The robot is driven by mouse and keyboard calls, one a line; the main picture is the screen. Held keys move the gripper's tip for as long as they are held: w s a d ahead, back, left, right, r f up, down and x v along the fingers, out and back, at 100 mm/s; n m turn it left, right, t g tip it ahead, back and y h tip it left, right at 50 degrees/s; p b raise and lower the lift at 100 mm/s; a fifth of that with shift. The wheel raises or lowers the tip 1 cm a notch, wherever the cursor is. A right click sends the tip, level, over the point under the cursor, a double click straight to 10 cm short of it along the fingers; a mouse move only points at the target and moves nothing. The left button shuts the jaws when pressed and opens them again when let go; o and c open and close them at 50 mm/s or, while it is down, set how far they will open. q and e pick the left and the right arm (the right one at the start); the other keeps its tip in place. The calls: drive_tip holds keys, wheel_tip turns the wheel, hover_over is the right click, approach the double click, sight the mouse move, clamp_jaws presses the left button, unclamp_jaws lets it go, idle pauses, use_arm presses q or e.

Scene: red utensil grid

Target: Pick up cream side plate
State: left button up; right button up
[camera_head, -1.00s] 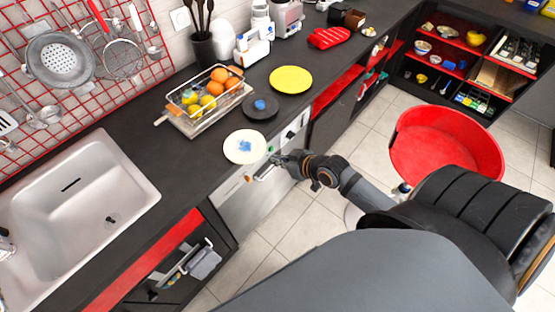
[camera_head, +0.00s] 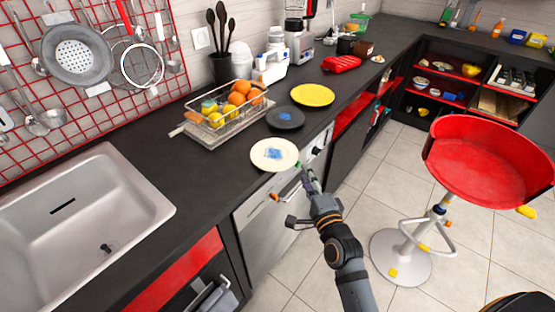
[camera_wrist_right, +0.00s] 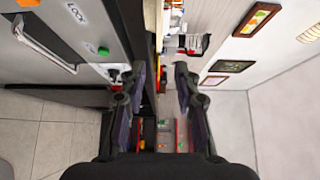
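The cream side plate (camera_head: 260,157) lies flat near the front edge of the counter in the head view, with a blue patch at its middle. My right gripper (camera_head: 307,174) is just right of the plate, by the counter's front edge, and does not hold it. In the right wrist view the right gripper's two fingers (camera_wrist_right: 160,78) stand apart with nothing between them. I cannot make out the plate in that view. My left gripper is not in view.
A dark plate (camera_head: 298,122) and a yellow plate (camera_head: 312,95) lie behind the cream plate. A wire fruit basket (camera_head: 222,121) stands at its back left. The sink (camera_head: 75,220) is at left. A red stool (camera_head: 490,165) stands on the floor at right.

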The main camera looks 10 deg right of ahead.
sight(295, 157)
drive_tip(key=w, duration=0.3)
drive_tip(key=w+p, duration=0.1)
drive_tip(key=w, duration=0.2)
drive_tip(key=w+a, duration=0.1)
drive_tip(key=w, duration=0.2)
drive_tip(key=shift+f, duration=0.1)
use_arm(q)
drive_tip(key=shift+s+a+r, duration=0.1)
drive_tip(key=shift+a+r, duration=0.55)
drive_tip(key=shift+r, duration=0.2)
use_arm(e)
drive_tip(key=shift+c, duration=0.8)
clamp_jaws()
